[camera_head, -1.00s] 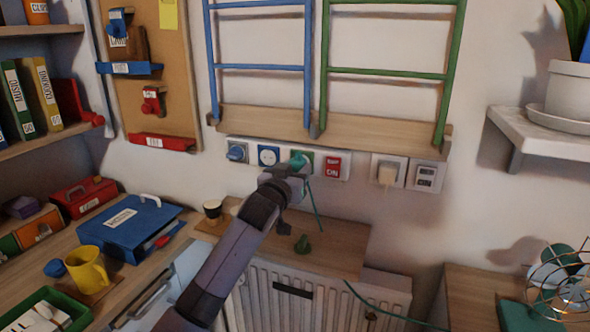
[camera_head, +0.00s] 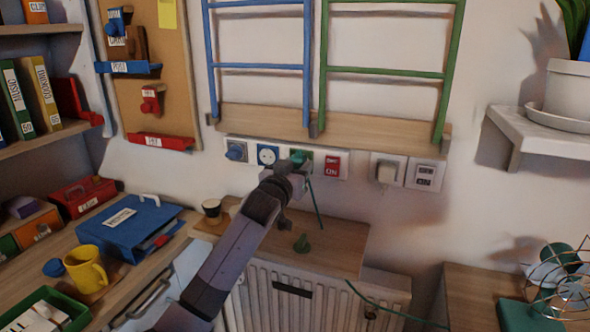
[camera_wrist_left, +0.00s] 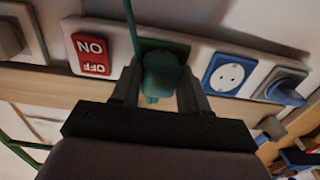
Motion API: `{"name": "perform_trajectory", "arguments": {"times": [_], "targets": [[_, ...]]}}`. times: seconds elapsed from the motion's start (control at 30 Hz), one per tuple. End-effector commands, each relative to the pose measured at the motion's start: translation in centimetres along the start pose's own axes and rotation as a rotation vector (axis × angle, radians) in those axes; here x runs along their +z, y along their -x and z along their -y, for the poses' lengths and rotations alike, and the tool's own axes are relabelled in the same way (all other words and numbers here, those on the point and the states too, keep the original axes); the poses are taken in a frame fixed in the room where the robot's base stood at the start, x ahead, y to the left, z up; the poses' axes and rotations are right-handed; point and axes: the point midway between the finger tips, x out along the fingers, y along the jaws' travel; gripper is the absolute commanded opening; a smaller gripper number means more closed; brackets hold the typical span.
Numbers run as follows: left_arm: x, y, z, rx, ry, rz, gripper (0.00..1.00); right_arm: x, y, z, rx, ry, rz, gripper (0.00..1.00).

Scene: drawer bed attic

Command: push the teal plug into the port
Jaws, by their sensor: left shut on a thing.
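The teal plug (camera_wrist_left: 160,72) is between the fingers of my left gripper (camera_wrist_left: 158,88), which is shut on it. In the left wrist view the plug is up against the green port (camera_wrist_left: 180,48) in the white wall strip; whether it is fully seated cannot be told. In the head view the plug (camera_head: 299,157) shows at the tip of my left arm, in front of the green port (camera_head: 306,154). Its teal cord (camera_wrist_left: 131,22) runs from the plug and hangs down in the head view. My right gripper is not in view.
A red ON/OFF switch (camera_head: 333,166) is right of the port, and a blue socket (camera_head: 268,155) and blue plug (camera_head: 236,151) are left. A cup (camera_head: 212,210) stands left.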

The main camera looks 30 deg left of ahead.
Motion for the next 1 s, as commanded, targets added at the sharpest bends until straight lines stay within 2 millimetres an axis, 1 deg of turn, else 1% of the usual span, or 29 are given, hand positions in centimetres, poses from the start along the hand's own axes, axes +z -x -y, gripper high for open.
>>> {"name": "perform_trajectory", "arguments": {"times": [0.03, 0.07, 0.1, 0.13, 0.53, 0.67, 1.0], "targets": [[0.0, -0.1, 0.0, 0.001, 0.000, 0.000, 0.48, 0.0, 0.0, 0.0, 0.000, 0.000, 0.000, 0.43], [0.0, -0.1, 0.0, 0.001, 0.000, 0.000, 0.57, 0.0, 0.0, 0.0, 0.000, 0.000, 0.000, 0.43], [0.0, -0.1, 0.0, 0.001, 0.000, 0.000, 0.70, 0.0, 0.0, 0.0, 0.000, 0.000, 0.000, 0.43], [0.0, -0.1, 0.0, 0.001, 0.000, 0.000, 0.74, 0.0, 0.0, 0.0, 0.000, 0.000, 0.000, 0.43], [0.1, 0.0, 0.0, 0.000, 0.000, 0.002, 0.74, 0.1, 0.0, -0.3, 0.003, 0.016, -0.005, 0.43], [0.1, 1.3, 0.0, 0.000, 0.000, 0.002, 0.74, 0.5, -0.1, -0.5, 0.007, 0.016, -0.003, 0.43], [0.1, 5.5, 0.0, 0.001, 0.001, 0.000, 0.74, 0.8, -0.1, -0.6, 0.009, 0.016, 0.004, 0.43]]}}
